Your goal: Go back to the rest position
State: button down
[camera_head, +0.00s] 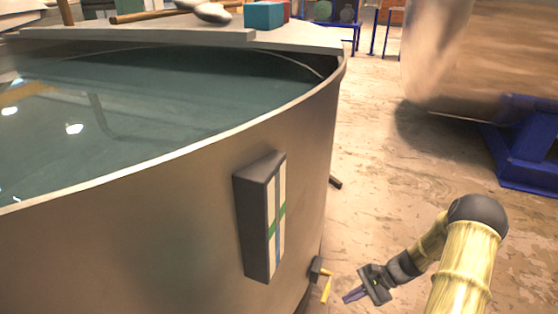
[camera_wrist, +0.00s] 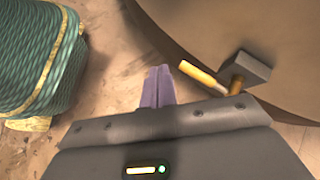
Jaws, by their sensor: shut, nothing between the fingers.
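My gripper (camera_head: 352,295) is at the lower right of the head view, at the end of my bent arm, low beside the large metal tank (camera_head: 190,215). In the wrist view its two purple fingers (camera_wrist: 158,82) lie together, shut and empty. A yellow handle (camera_head: 326,290) on a small dark block (camera_head: 316,268) sticks out from the tank's lower wall, just left of the fingertips. The handle also shows in the wrist view (camera_wrist: 202,76), right of the fingers and apart from them.
A dark panel with green and blue stripes (camera_head: 262,215) juts from the tank wall. A green ribbed coil (camera_wrist: 38,55) stands left of my gripper in the wrist view. A blue stand (camera_head: 525,145) is at the right. Bare floor (camera_head: 372,180) lies between it and the tank.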

jog(key=s+a+r+n+t+h+p, duration=0.1)
jog(key=s+a+r+n+h+p, duration=0.2)
jog(key=r, duration=0.7)
jog(key=s+a+r+n+t+h, duration=0.1)
jog(key=s+r+n+t+h, duration=0.1)
jog(key=s+r+n+h, duration=0.5)
jog(key=s+a+r+n+t+p, duration=0.1)
jog(key=a+r+n+p, duration=0.15)
jog(key=r, duration=0.95)
jog(key=w+p+v, duration=0.2)
jog(key=p+v, duration=1)
jog(key=w+r+p+v, duration=0.1)
jog(key=w+p+v, duration=0.2)
jog(key=p+v, duration=0.9)
jog(key=w+r+p+v, duration=0.1)
jog(key=w+p+v, duration=0.2)
jog(key=p+v, duration=0.9)
jog(key=shift+w+a+r+n+p, duration=0.2)
jog(key=shift+r+n+p, duration=0.15)
jog(key=shift+p, duration=0.3)
jog(key=shift+f, duration=0.1)
